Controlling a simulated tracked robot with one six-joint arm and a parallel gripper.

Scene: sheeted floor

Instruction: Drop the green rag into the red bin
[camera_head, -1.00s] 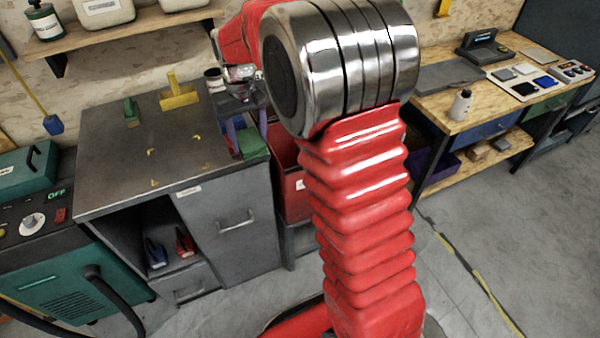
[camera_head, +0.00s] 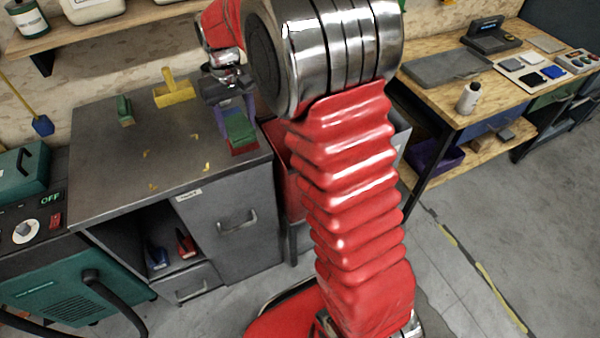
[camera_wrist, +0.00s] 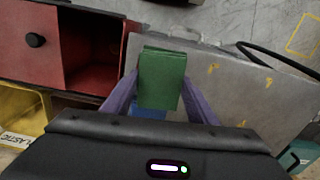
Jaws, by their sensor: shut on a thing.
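The green rag (camera_head: 240,130) is a folded, block-like piece held between the purple fingers of my gripper (camera_head: 235,114). In the head view it is in front of the right end of the grey cabinet top, seemingly raised above it. In the wrist view the green rag (camera_wrist: 162,78) lies between the two fingers, with a blue patch below it. The red bin (camera_head: 293,185) stands right of the cabinet, mostly hidden behind my arm. In the wrist view the open red bin (camera_wrist: 90,50) is left of the rag, and the rag is not over its opening.
A grey cabinet (camera_head: 110,165) carries a yellow-handled tool (camera_head: 173,92) and a small green tool (camera_head: 124,110). A yellow bin (camera_wrist: 20,110) labelled PLASTIC sits beside the red one. A wooden workbench (camera_head: 440,95) stands at the right. The floor at lower right is clear.

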